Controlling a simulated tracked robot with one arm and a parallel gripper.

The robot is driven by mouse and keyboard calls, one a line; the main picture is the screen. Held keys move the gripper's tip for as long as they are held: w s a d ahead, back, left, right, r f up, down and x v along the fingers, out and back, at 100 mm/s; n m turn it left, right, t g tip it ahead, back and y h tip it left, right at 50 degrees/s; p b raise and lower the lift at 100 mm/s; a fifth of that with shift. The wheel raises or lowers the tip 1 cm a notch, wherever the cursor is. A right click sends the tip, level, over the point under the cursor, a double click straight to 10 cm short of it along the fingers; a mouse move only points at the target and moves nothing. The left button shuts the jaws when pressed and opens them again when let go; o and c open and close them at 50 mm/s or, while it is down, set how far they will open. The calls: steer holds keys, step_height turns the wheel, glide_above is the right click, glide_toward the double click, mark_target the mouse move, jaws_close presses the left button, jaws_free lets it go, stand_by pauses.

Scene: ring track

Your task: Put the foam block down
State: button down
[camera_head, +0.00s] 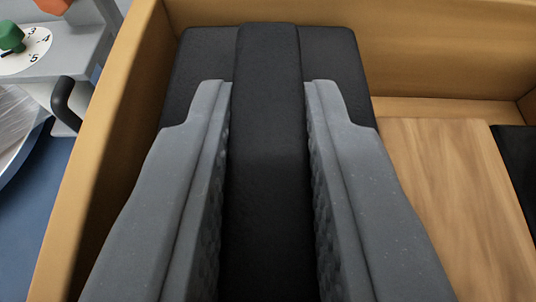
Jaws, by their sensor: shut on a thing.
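The foam block (268,60) is black, with a raised strip along its middle and a lower part on each side. It is inside the walls of a tan box (430,45), close to the left wall. My gripper (268,95) has its two grey fingers on either side of the raised strip and is shut on it. The fingers cover much of the block's sides. Its underside is hidden, so I cannot tell whether it touches the box floor.
A wooden block (445,190) is in the box to the right, with a black thing (518,160) partly in view beyond it. Outside the left wall are a grey panel with a green knob (12,37), a black handle (70,103) and a blue surface (35,225).

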steer(key=shift+f, duration=0.55)
steer(key=c, duration=1.3)
jaws_free()
steer(key=shift+c, duration=0.2)
steer(key=shift+s+r, duration=0.15)
steer(key=shift+r, duration=0.5)
steer(key=p+v, duration=0.1)
steer(key=v, duration=1)
steer(key=shift+s, duration=0.3)
steer(key=shift+r, duration=0.1)
